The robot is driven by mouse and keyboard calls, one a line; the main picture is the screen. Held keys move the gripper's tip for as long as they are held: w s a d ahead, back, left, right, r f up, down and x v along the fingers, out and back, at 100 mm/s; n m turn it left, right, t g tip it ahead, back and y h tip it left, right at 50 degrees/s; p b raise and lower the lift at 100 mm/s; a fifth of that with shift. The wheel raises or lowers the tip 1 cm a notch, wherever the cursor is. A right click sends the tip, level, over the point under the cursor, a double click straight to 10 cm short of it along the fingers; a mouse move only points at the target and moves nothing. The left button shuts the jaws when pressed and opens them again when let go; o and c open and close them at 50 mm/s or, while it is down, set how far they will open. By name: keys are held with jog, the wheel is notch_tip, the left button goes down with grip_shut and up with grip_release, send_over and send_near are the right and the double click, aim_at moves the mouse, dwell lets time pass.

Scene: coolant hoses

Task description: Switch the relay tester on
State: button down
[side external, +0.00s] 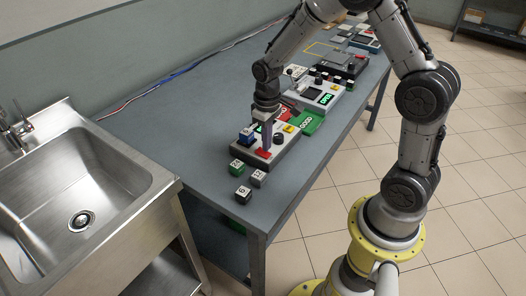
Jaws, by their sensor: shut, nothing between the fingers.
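A grey and black tester box (285,149) stands near the front end of the bench, with a black knob, a yellow label, a small green display and a red part (263,154) at its front edge. I cannot read a name on it, so I cannot tell for certain that it is the relay tester. My gripper (266,146) points down over this box, shut and empty, with its fingertips just at or above the red part. Whether they touch it cannot be told. The gripper hides part of the box's face and display.
Small labelled cubes, green (236,167), grey (258,178) and black (243,195), lie in front of the box. A green board (310,123) and a white instrument with green digits (313,97) stand behind. A steel sink (80,190) adjoins the bench at left.

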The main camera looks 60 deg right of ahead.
jog(key=shift+r, duration=2.6)
notch_tip(320, 180, up, 7)
jog(key=t, duration=0.2)
send_over(266, 154)
jog(key=a, duration=0.2)
jog(key=s+a+r+t, duration=0.2)
jog(key=s+r, duration=0.5)
jog(key=r, duration=0.1)
jog(key=s+a+t, duration=0.1)
jog(key=s+a, duration=0.1)
jog(key=s, duration=1.1)
jog(key=shift+s+f+t, duration=0.25)
jog(key=shift+f+t, duration=0.05)
jog(key=shift+f, duration=0.1)
